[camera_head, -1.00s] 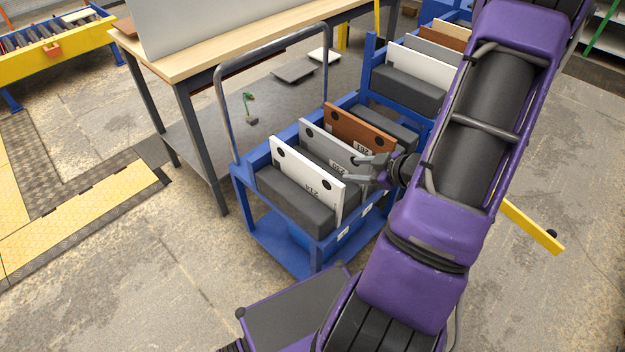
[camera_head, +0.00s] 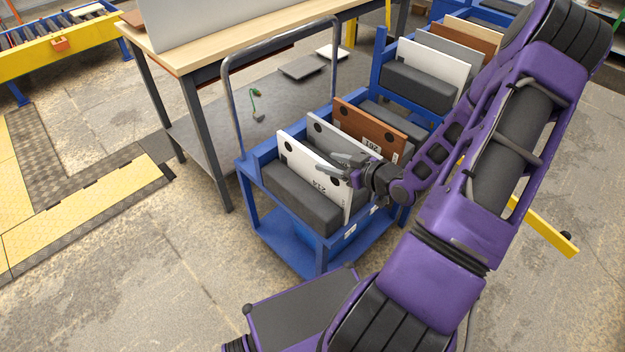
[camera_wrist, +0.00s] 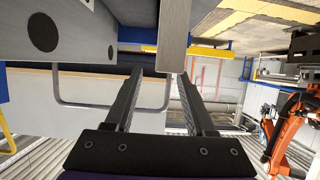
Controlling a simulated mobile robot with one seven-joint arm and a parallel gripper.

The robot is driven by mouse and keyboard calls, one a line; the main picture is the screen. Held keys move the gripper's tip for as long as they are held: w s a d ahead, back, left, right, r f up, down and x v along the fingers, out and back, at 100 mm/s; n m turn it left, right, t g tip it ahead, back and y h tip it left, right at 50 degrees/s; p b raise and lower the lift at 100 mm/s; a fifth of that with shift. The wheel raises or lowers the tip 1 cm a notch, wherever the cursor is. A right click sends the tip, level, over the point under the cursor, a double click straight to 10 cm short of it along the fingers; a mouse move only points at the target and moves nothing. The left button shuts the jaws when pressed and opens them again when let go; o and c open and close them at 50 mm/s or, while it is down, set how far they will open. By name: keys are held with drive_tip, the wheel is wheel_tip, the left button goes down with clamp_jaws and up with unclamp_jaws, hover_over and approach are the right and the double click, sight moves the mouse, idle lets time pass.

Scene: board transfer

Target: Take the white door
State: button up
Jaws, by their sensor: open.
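The white door (camera_head: 300,170) is a flat white panel with black round spots and a printed number. It stands upright in the front of the blue cart (camera_head: 253,212), in front of a grey panel (camera_head: 318,130) and a brown panel (camera_head: 360,127). My gripper (camera_head: 342,164) is open at the right end of the white door, near its top edge, and covers part of the grey panel. In the wrist view, the open fingers (camera_wrist: 160,75) point at a pale panel edge (camera_wrist: 175,35). I cannot tell whether the fingers straddle it. Another panel with a black spot (camera_wrist: 75,35) is at upper left.
Dark grey blocks (camera_head: 300,195) sit between the panels. A tall metal handle (camera_head: 228,105) rises at the cart's left end. A workbench (camera_head: 190,52) stands behind, and a second cart with panels (camera_head: 435,62) is at the back right. Open floor lies at front left.

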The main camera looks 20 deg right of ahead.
sight(319, 159)
drive_tip(key=shift+b+x, duration=0.5)
drive_tip(key=shift+x, duration=2.45)
clamp_jaws()
